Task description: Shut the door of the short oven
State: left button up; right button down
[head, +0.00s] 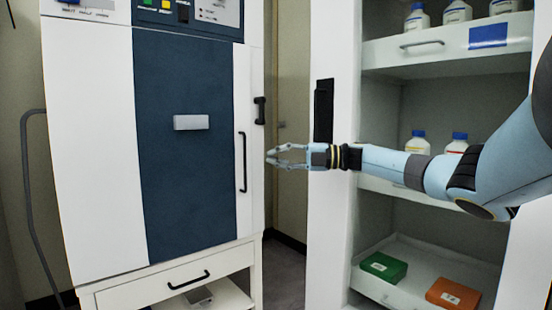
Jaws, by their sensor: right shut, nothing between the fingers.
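A white cabinet-like unit with a blue front panel (190,90) stands at the left, with a control panel (200,12) along its top. I take it to be the oven, though I cannot confirm that it is the short one. Its front has a grey block (191,122) and a long black handle (242,162) near the right edge. The front looks flush, but I cannot tell whether the door is fully shut. My right gripper (270,157) is shut and empty, pointing left, just right of the unit's edge in the picture. My left gripper is not in view.
An open white shelf cabinet (335,230) stands at the right, holding bottles (457,13), a green box (384,266) and an orange box (452,294). A drawer (165,290) is below the blue front. A narrow floor gap (284,275) lies between the units.

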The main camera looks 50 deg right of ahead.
jog(key=v, duration=0.7)
jog(key=shift+s+d, duration=0.15)
jog(key=shift+s, duration=0.05)
